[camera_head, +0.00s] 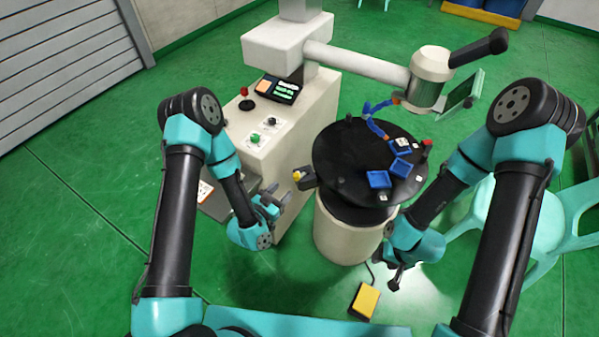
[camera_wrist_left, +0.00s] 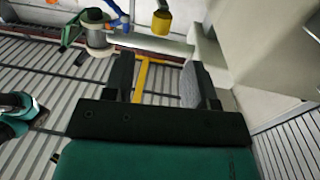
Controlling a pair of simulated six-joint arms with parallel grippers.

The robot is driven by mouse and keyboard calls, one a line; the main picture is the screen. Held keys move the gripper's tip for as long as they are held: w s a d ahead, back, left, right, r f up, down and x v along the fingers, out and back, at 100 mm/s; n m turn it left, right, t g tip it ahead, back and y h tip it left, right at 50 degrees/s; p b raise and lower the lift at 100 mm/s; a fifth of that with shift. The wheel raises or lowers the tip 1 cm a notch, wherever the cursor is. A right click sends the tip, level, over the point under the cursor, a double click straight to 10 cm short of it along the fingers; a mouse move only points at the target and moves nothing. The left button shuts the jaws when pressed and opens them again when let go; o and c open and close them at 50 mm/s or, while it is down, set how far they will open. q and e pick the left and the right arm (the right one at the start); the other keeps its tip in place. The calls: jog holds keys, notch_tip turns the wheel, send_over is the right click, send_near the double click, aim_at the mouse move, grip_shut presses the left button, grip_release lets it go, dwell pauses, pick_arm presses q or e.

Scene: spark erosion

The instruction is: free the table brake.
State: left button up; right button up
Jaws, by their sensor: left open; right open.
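A round black table (camera_head: 345,165) sits on a cream pedestal (camera_head: 340,233). At its left edge a dark block carries a yellow knob (camera_head: 298,176); I cannot tell for sure whether this is the brake. A red knob (camera_head: 427,143) stands at the table's right edge. My left gripper (camera_head: 279,194) is open and empty, just left of and below the yellow knob, apart from it. In the left wrist view its open fingers (camera_wrist_left: 158,82) have nothing between them; a yellow cylinder (camera_wrist_left: 161,22) shows beyond. My right gripper (camera_head: 396,274) is open, low at the pedestal's right.
Blue trays (camera_head: 378,179) and a blue jointed hose (camera_head: 376,127) are on the table. A cream machine cabinet (camera_head: 287,150) with buttons stands left, with an arm and head (camera_head: 430,78) above. A yellow pedal (camera_head: 365,300) and a teal stool (camera_head: 535,215) are on the floor.

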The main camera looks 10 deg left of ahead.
aim_at(295, 177)
pick_arm(q)
jog(key=x, duration=1)
jog(key=shift+w+d, duration=0.2)
jog(key=shift+w, duration=0.1)
jog(key=shift+c, duration=0.5)
jog(key=c, duration=0.8)
jog(key=shift+w+a+m+g+h, duration=0.2)
jog(key=shift+m+g+h, duration=0.35)
jog(key=shift+h, duration=0.25)
jog(key=o, duration=0.9)
jog(key=shift+s, duration=0.1)
